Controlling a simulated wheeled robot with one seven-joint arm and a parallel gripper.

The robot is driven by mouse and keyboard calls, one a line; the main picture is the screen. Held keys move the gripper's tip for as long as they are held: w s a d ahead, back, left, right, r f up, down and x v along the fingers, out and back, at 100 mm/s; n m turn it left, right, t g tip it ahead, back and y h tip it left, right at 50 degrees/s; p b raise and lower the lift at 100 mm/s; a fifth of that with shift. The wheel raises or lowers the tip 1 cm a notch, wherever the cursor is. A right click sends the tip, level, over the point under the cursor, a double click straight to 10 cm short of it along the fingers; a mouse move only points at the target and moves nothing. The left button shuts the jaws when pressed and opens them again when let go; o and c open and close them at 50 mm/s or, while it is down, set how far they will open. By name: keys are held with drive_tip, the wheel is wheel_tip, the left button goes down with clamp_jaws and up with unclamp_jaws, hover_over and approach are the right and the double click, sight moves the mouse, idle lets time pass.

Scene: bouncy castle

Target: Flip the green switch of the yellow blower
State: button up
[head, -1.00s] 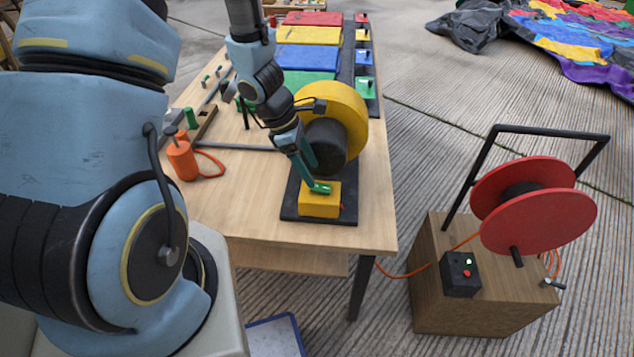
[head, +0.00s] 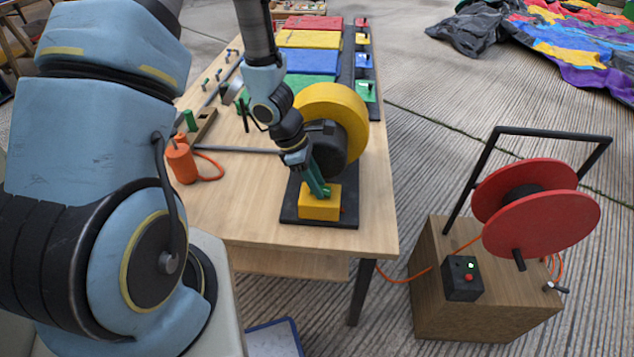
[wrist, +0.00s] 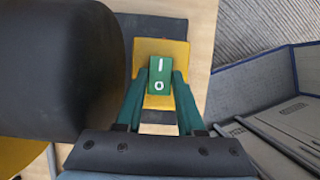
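The yellow blower (head: 345,108) stands on a black base (head: 290,214) at the near end of the table. Its yellow switch box (head: 319,209) is at the front of that base. The green switch (wrist: 160,76), marked I and O, sits on the box and shows in the wrist view; in the head view my fingers mostly cover it. My gripper (head: 322,191) is over the box, pointing down. In the wrist view its two green fingers (wrist: 161,88) are spread, one on each side of the switch. Whether they touch it I cannot tell.
The blower's dark motor (wrist: 45,70) is close on the left in the wrist view. An orange object with a cord (head: 182,162) stands left on the table (head: 370,215). A red cable reel (head: 540,215) on a wooden box stands on the floor at right.

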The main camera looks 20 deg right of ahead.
clamp_jaws()
drive_tip(key=shift+f, duration=0.1)
drive_tip(key=shift+w+a+f+b, duration=0.1)
drive_tip(key=shift+f+b, duration=0.1)
drive_tip(key=shift+b, duration=0.5)
drive_tip(key=b, duration=0.1)
drive_tip(key=h+b, duration=0.1)
drive_tip(key=shift+w+a+f+g+h+b, duration=0.1)
drive_tip(key=shift+a+f+g+h+b, duration=0.1)
drive_tip(key=shift+f+g+h+b, duration=0.15)
drive_tip(key=shift+a+r+g+h+b, duration=0.2)
drive_tip(key=shift+h+b, duration=0.35)
drive_tip(key=shift+b, duration=0.5)
drive_tip(key=shift+r+g+h+b, duration=0.15)
drive_tip(key=shift+g+h+b, duration=0.15)
drive_tip(key=shift+h, duration=0.1)
drive_tip(key=o, duration=0.6)
unclamp_jaws()
drive_tip(key=shift+c, duration=0.2)
